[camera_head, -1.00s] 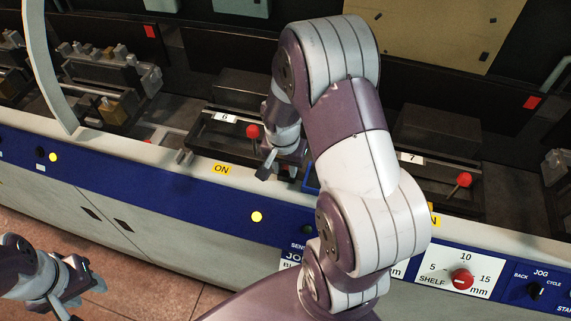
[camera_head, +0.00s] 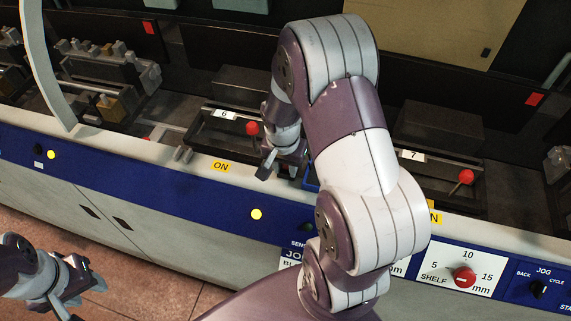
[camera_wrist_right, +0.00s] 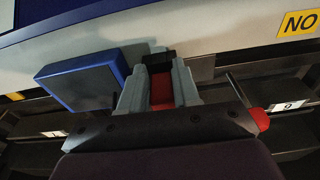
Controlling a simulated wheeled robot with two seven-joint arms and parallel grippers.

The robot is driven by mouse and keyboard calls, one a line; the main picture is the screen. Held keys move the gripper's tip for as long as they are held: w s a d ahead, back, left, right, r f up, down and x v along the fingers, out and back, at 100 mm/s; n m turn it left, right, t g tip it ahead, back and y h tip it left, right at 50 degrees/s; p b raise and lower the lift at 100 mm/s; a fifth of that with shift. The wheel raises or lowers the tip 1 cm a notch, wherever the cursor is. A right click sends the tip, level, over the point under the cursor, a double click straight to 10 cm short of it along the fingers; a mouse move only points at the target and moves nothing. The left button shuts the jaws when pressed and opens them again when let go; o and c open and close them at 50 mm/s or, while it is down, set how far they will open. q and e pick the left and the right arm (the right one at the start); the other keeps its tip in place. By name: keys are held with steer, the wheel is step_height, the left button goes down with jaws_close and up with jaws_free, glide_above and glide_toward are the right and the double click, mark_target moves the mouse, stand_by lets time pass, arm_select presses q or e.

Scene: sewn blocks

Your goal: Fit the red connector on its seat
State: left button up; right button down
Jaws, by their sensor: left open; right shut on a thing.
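The red connector (camera_wrist_right: 161,90) shows in the right wrist view as a red strip with a black end, between the grey fingers of my right gripper (camera_wrist_right: 158,72). The fingers are shut on it, in front of the pale machine rail. In the head view my right gripper (camera_head: 284,168) hangs by the rail, to the right of the red ball knob (camera_head: 252,128) at station 6; the connector cannot be made out there. My left gripper (camera_head: 84,284) is open and empty at the lower left, away from the machine. I cannot tell which part is the seat.
A blue-rimmed box (camera_wrist_right: 85,84) is beside the right fingers in the wrist view. A second red ball knob (camera_head: 466,177) stands at station 7. The control panel with its red dial (camera_head: 464,277) is at the lower right. Free floor (camera_head: 140,265) lies near the left gripper.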

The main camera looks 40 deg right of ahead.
steer(key=shift+f, duration=0.1)
stand_by(0.3)
steer(key=c, duration=0.7)
jaws_free()
steer(key=shift+c, duration=0.2)
step_height(320, 180, up, 13)
steer(key=a+b, duration=0.1)
steer(key=b, duration=0.1)
steer(key=shift+s+f, duration=0.2)
steer(key=shift+s, duration=0.2)
steer(key=shift+a, duration=0.1)
